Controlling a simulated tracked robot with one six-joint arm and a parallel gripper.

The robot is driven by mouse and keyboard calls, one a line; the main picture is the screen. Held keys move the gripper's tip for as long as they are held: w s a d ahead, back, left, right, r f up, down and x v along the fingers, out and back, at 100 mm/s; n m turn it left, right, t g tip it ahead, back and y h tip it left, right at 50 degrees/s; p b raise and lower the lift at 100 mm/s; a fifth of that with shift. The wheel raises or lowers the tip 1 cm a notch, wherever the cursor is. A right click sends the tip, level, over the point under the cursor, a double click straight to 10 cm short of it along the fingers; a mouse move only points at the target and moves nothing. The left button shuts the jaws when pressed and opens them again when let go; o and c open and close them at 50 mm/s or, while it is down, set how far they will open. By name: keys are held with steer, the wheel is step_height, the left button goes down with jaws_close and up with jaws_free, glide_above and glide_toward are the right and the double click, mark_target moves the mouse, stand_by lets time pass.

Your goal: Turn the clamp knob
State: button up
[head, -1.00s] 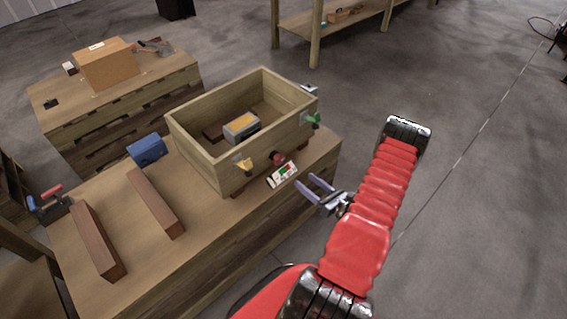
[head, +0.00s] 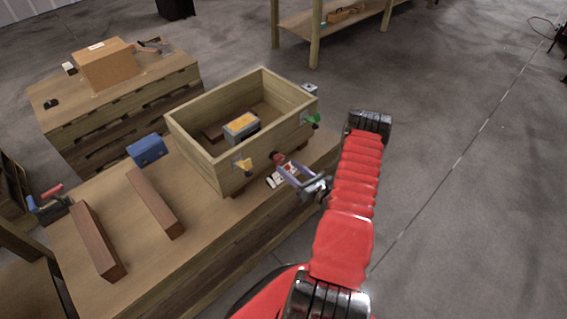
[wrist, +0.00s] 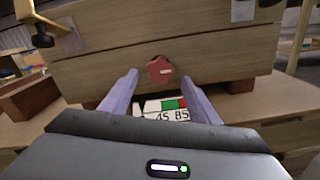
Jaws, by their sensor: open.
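The red clamp knob (wrist: 160,71) is on the front wall of the wooden box, and it also shows in the head view (head: 277,158). In the wrist view it lies straight ahead, between and beyond my two fingertips. My gripper (wrist: 160,80) is open and empty, its two lilac fingers apart and not visibly touching the knob. In the head view my gripper (head: 284,172) reaches from the right toward the box front, its fingers close to the knob. A white label plate (wrist: 163,107) with a green and red scale lies below the knob, partly hidden by my gripper.
The wooden box (head: 208,155) stands on a pallet table (head: 200,215) and holds a grey block with a yellow top (head: 241,126). A yellow knob (head: 242,165) and a green knob (head: 314,119) flank the red one. Two brown bars (head: 155,203) lie at left.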

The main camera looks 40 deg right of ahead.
mark_target(281, 161)
steer(key=shift+w, duration=2.25)
steer(key=shift+c, duration=0.7)
steer(key=c, duration=0.9)
